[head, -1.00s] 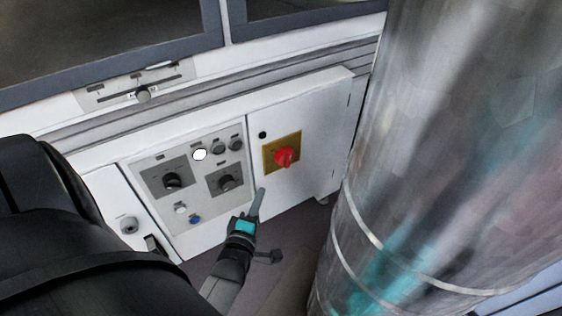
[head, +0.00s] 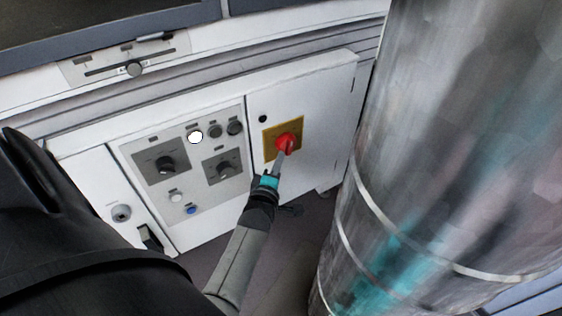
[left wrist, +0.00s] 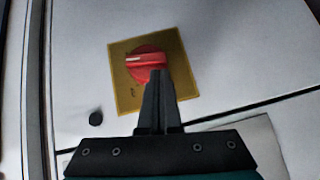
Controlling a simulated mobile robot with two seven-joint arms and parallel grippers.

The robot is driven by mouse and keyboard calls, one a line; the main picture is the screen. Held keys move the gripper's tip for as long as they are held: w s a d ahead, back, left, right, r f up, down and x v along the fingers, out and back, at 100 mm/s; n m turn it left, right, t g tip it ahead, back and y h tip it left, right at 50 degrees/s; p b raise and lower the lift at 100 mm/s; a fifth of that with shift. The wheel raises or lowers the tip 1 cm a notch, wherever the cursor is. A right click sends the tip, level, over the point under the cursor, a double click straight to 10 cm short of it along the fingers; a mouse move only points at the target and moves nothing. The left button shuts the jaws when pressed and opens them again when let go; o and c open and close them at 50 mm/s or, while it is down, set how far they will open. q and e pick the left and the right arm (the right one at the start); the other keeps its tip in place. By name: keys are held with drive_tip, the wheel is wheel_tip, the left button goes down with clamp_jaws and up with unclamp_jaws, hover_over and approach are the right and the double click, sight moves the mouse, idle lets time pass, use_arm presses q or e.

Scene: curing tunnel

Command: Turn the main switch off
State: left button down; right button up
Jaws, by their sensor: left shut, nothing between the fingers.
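The main switch is a red rotary knob (head: 287,143) on a yellow plate (head: 269,150), on the white cabinet door. In the left wrist view the red knob (left wrist: 148,62) shows a pale mark on its handle, pointing left, and the yellow plate (left wrist: 125,93) lies around it. My left gripper (head: 281,157) is shut and empty. Its fingertips (left wrist: 157,74) overlap the lower edge of the knob in both views; I cannot tell whether they touch it. My right gripper is not in view.
A grey panel (head: 190,175) with black knobs, a lit white lamp (head: 195,137) and a blue button (head: 191,209) is left of the switch. A large shiny metal duct (head: 430,150) stands close on the right. A slider (head: 134,69) is above.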

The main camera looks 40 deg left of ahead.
use_arm(q)
drive_tip(key=shift+w+d, duration=0.1)
drive_tip(key=shift+w, duration=0.15)
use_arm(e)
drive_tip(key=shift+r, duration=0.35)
use_arm(q)
drive_tip(key=shift+f, duration=0.1)
drive_tip(key=shift+f, duration=0.15)
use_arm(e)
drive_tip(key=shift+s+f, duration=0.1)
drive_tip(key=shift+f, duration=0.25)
use_arm(q)
drive_tip(key=shift+f, duration=0.1)
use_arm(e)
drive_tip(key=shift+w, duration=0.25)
